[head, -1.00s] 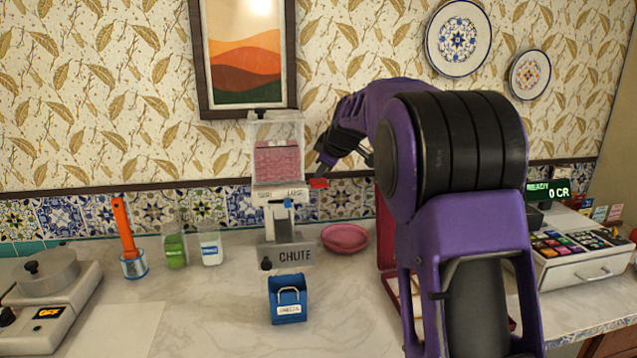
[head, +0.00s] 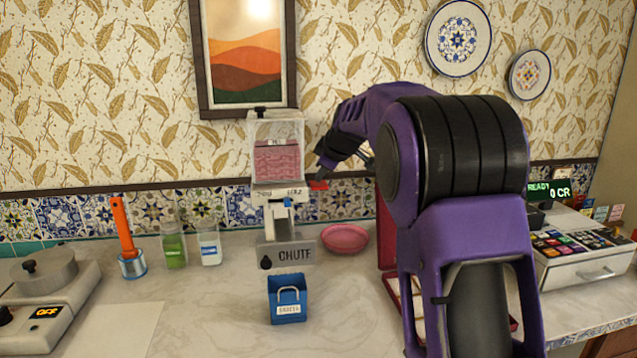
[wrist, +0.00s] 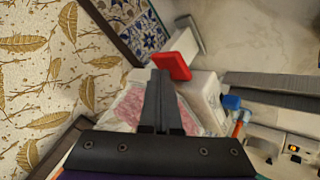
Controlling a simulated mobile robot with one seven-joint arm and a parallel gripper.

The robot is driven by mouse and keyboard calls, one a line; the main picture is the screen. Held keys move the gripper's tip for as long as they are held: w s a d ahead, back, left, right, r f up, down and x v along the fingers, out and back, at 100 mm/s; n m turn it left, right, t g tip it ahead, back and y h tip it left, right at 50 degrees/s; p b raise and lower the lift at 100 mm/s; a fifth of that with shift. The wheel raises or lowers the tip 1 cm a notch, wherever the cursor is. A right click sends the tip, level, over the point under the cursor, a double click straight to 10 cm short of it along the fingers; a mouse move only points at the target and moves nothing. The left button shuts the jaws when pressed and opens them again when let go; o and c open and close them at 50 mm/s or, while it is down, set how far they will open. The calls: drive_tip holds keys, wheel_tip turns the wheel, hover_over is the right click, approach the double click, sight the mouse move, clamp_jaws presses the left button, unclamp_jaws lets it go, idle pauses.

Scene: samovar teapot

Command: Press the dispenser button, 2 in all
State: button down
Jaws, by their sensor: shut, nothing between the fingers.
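The dispenser (head: 277,160) stands on the counter against the tiled wall. It has a clear hopper of pink contents, a white body and a grey base marked CHUTE. A red button (head: 318,185) sticks out on its right side; it also shows in the wrist view (wrist: 172,66). My gripper (head: 322,172) is shut and empty, its tips just above the red button. In the wrist view the shut fingers (wrist: 160,74) reach up to the button's edge; I cannot tell whether they touch it.
A blue container (head: 287,308) stands in front of the chute. A pink bowl (head: 345,238) sits right of the base. Two glasses (head: 208,245) and a cup with an orange-handled tool (head: 124,230) stand left. A register (head: 585,255) is at the right.

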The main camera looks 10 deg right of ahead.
sight(322, 185)
drive_tip(key=shift+f+b, duration=0.6)
drive_tip(key=shift+f, duration=0.2)
idle(0.6)
drive_tip(key=shift+r+p, duration=1.1)
drive_tip(key=shift+r, duration=0.65)
wheel_tip(322, 185, up, 5)
drive_tip(key=p, duration=0.3)
drive_tip(key=shift+p, duration=0.35)
